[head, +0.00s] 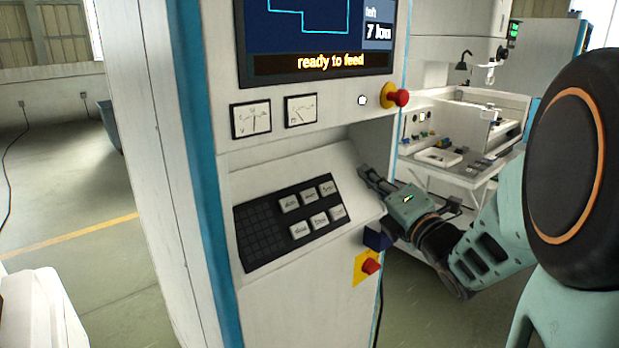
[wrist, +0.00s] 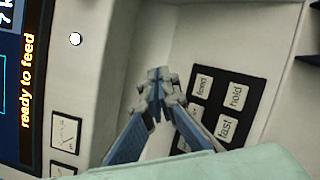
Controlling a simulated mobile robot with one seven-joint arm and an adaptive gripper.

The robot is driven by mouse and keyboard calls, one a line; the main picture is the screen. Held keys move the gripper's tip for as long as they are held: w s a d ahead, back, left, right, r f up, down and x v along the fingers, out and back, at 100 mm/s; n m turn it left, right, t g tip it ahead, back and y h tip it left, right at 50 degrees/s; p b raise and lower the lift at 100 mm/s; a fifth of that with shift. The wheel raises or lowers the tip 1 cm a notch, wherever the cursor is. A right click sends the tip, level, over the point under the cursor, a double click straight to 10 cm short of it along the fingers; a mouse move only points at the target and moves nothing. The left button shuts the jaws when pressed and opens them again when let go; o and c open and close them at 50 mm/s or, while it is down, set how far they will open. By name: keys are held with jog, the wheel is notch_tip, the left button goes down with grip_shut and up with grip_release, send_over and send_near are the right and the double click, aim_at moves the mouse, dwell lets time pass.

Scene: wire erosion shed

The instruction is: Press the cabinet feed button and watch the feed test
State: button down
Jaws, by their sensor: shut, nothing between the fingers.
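The control cabinet (head: 290,150) stands in front of me, with a sloped panel and a dark keypad (head: 262,232) with two rows of pale buttons. The button that appears to read "feed" (wrist: 203,85) is the rightmost of the top row in the head view (head: 327,188). My gripper (head: 367,178) is shut and empty beside the right end of the panel. In the wrist view the fingertips (wrist: 158,83) are together, beside the feed button; contact cannot be told. The screen (head: 318,40) reads "ready to feed".
Buttons reading "hold" (wrist: 236,97) and "fast" (wrist: 226,128) sit close to the feed button. A red emergency knob (head: 399,97) sticks out below the screen, and a red knob on a yellow plate (head: 369,267) is lower down. A machine bench (head: 470,150) stands behind my arm.

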aim_at(328, 189)
jog(key=shift+w+a+f, duration=0.15)
jog(key=shift+w+a, duration=0.05)
jog(key=shift+a, duration=0.1)
jog(key=shift+w+a+f+b, duration=0.6)
jog(key=shift+w+a+f, duration=0.1)
jog(key=shift+w+f, duration=0.2)
jog(key=shift+w+a+f+b, duration=0.55)
jog(key=shift+w+a+f, duration=0.2)
jog(key=shift+w, duration=0.3)
jog(key=shift+w+a+f+b, duration=0.6)
jog(key=shift+w+a+f, duration=0.05)
jog(key=shift+w+f, duration=0.3)
jog(key=shift+r, duration=0.1)
